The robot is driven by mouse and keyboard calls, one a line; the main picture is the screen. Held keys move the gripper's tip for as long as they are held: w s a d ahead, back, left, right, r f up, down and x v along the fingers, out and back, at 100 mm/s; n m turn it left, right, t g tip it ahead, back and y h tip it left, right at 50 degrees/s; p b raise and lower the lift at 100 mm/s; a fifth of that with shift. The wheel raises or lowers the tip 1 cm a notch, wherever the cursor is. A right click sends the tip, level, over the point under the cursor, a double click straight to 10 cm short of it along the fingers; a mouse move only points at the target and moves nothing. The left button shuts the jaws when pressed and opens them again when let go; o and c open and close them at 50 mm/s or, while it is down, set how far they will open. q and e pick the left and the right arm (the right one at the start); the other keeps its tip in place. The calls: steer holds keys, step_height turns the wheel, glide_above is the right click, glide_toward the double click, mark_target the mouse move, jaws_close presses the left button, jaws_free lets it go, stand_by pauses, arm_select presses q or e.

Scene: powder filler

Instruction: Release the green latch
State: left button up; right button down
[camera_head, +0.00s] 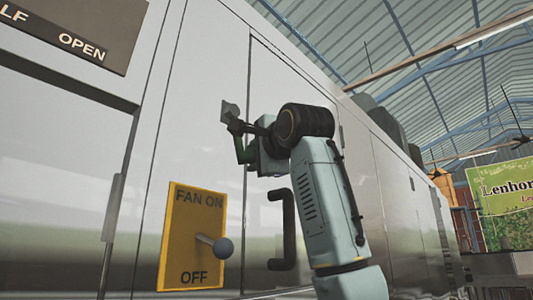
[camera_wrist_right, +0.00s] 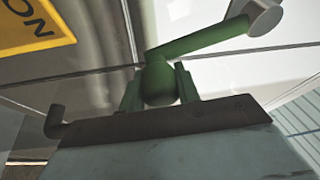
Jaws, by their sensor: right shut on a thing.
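The green latch (camera_wrist_right: 200,42) shows in the right wrist view as a slanted bar. It runs from a grey round mount (camera_wrist_right: 264,16) down to a rounded end between my right fingers. My right gripper (camera_wrist_right: 160,88) is shut on that end. In the head view, the latch (camera_head: 243,150) is small and partly hidden by my right gripper (camera_head: 249,136), which is at the tall cabinet door beside the grey mount (camera_head: 230,111). My left gripper is not in view.
A black door handle (camera_head: 287,230) stands out below my right gripper. The metal cabinet wall (camera_head: 205,120) is close behind the gripper.

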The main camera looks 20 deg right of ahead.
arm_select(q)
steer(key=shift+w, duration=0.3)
arm_select(e)
steer(key=shift+s+a+f+m+g, duration=0.1)
steer(key=shift+s+a+m+g, duration=0.15)
steer(key=shift+a+m, duration=0.35)
steer(key=shift+s+a+f+m+g, duration=0.15)
steer(key=shift+s+a+m+g, duration=0.05)
steer(key=shift+a+m, duration=0.4)
steer(key=shift+s+a+f+m+g, duration=0.1)
steer(key=shift+s+a+m+g, duration=0.15)
steer(key=shift+a+m, duration=0.35)
steer(key=shift+d, duration=0.15)
steer(key=c, duration=1)
jaws_free()
steer(key=shift+c, duration=0.2)
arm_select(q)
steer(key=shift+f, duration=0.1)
arm_select(e)
steer(key=shift+s, duration=0.3)
arm_select(q)
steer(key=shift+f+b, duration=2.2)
steer(key=shift+b, duration=0.05)
arm_select(e)
steer(key=s, duration=1.3)
